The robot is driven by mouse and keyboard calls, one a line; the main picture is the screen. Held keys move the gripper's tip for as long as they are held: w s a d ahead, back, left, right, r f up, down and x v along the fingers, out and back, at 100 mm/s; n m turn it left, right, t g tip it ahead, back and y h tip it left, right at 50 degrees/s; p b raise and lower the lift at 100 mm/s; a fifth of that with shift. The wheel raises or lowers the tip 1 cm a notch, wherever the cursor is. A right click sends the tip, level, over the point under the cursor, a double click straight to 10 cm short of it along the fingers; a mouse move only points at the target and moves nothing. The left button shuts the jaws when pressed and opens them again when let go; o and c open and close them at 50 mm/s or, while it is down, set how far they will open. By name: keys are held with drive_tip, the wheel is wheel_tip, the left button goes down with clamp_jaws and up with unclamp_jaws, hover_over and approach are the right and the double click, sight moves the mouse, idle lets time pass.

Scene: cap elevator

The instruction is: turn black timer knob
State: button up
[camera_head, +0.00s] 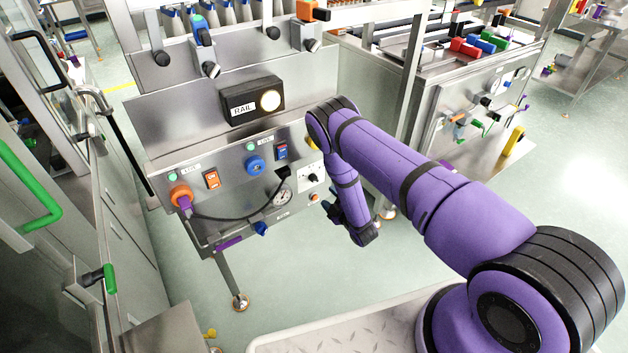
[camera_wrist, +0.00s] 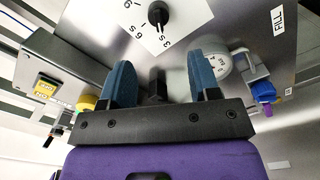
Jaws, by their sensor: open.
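The black timer knob (camera_wrist: 159,16) sits on a white numbered plate (camera_wrist: 138,34) at the top of the wrist view. In the head view the knob (camera_head: 312,177) is small, on the plate at the right end of the steel panel. My gripper (camera_wrist: 161,62) is open, with two blue fingers apart. Its fingertips point toward the panel, with the knob beyond them in the picture and clear of both. In the head view my purple arm hangs just right of the plate, and the fingers are mostly hidden.
A round gauge (camera_head: 283,198) is beside the timer plate. A black RAIL box (camera_head: 251,101) is above. A blue valve handle (camera_wrist: 263,91) is right of my fingers.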

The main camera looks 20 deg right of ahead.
sight(315, 180)
drive_tip(key=x, duration=1)
drive_tip(key=c, duration=0.9)
